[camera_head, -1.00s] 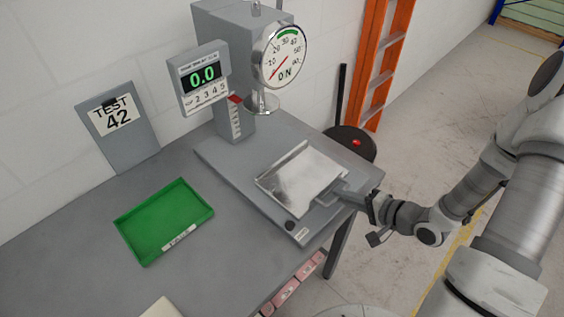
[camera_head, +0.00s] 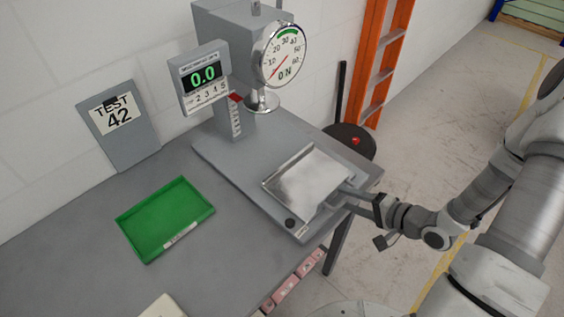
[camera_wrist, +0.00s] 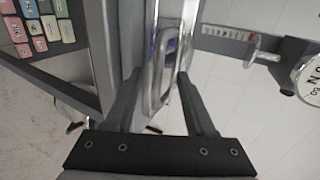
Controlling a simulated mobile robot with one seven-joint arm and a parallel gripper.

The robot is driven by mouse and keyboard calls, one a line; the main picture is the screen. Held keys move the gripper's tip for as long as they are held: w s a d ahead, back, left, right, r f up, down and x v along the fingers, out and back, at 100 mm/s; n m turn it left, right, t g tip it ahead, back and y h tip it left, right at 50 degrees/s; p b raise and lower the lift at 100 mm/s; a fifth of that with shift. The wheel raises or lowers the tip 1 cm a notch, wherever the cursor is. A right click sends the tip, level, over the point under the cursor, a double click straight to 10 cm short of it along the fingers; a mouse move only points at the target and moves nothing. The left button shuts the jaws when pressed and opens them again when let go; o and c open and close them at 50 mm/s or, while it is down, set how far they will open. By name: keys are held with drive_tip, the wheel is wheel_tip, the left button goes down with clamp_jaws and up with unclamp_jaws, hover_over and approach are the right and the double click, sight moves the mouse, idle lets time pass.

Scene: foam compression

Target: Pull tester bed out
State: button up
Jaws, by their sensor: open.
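The tester bed (camera_head: 306,180) is a shiny metal plate with a raised back edge, on the grey base (camera_head: 232,160) of the tester. In the head view it sits near the base's right front end, clear of the round pressing foot (camera_head: 262,101). A looped metal handle (camera_wrist: 163,62) at its outer end shows in the wrist view. My gripper (camera_head: 350,191) is open at that handle. In the wrist view its fingers (camera_wrist: 160,84) stand on either side of the loop. Contact between fingers and handle cannot be told.
The gauge (camera_head: 283,55) and a display reading 0.0 (camera_head: 203,78) stand behind the bed. A green tray (camera_head: 128,228) lies on the table at left.

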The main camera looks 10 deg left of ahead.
drive_tip(key=p+v, duration=0.4)
drive_tip(key=v, duration=0.1)
drive_tip(key=shift+s+d+r, duration=0.2)
drive_tip(key=shift+r, duration=0.2)
